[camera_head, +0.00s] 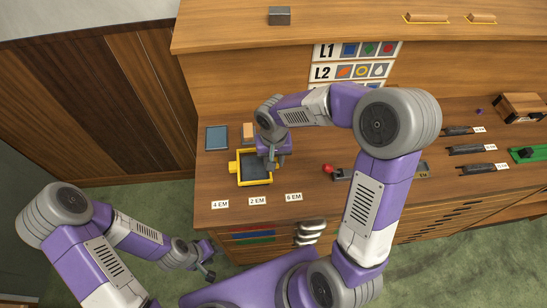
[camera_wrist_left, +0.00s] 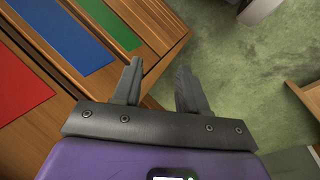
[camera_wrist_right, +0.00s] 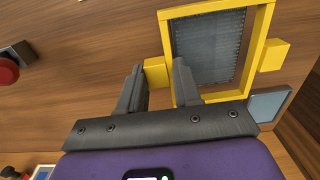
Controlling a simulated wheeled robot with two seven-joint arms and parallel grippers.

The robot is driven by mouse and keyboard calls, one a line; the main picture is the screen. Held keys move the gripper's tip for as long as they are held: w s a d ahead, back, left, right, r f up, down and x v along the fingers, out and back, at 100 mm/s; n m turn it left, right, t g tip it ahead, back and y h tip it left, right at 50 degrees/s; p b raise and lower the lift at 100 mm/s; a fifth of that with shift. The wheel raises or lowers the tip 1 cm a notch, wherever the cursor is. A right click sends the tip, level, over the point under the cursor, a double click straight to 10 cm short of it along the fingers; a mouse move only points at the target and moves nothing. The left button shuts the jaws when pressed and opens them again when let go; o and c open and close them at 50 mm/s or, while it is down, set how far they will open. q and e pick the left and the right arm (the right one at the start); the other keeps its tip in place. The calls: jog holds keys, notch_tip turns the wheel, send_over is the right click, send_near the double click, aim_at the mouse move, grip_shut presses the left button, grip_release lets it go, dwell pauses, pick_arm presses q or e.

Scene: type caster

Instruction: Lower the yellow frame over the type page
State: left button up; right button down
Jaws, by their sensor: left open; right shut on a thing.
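The yellow frame (camera_head: 256,184) is at the left front of the wooden desk, with a tab on each side. The dark grey type page (camera_head: 256,171) shows inside its opening. The right wrist view also shows the frame (camera_wrist_right: 258,48) outlining the ridged page (camera_wrist_right: 208,45); I cannot tell how high the frame is above the desk.
EM labels (camera_head: 257,201) line the front edge. A red knob (camera_head: 328,168) stands right of the frame. Several dark bars (camera_head: 470,149) lie farther right.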

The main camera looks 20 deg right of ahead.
jog(key=shift+f, duration=0.35)
jog(key=shift+f+b, duration=0.35)
jog(key=shift+b, duration=0.15)
dwell(0.4)
jog(key=c, duration=0.7)
grip_release()
notch_tip(320, 180, up, 8)
jog(key=shift+f+p, duration=0.2)
jog(key=shift+p, duration=0.6)
